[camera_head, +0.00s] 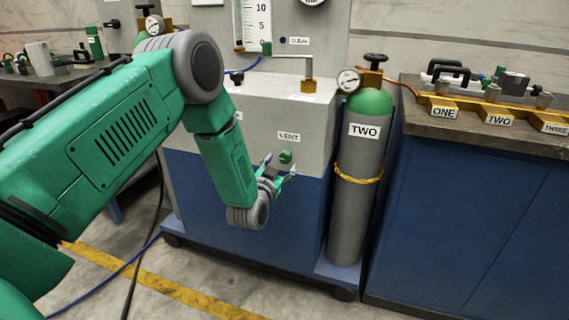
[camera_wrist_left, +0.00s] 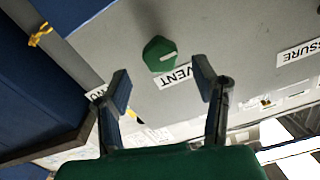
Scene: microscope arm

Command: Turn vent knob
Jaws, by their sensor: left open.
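The vent knob (camera_head: 286,157) is a small green knob on the grey front panel, just below the VENT label (camera_head: 289,136). In the left wrist view the green knob (camera_wrist_left: 159,54) shows ahead of and between my finger tips, with the VENT label (camera_wrist_left: 176,75) beside it. My left gripper (camera_head: 273,178) is just in front of the panel, close to the knob and a little below it in the head view. Its two fingers (camera_wrist_left: 162,88) are spread open and empty, and appear apart from the knob. My right gripper is in neither view.
A green and grey cylinder marked TWO (camera_head: 362,165) stands to the right of the cabinet. A dark-topped bench (camera_head: 430,125) with labelled brass blocks is farther right. A black cable (camera_head: 150,225) hangs at left. Open floor lies in front.

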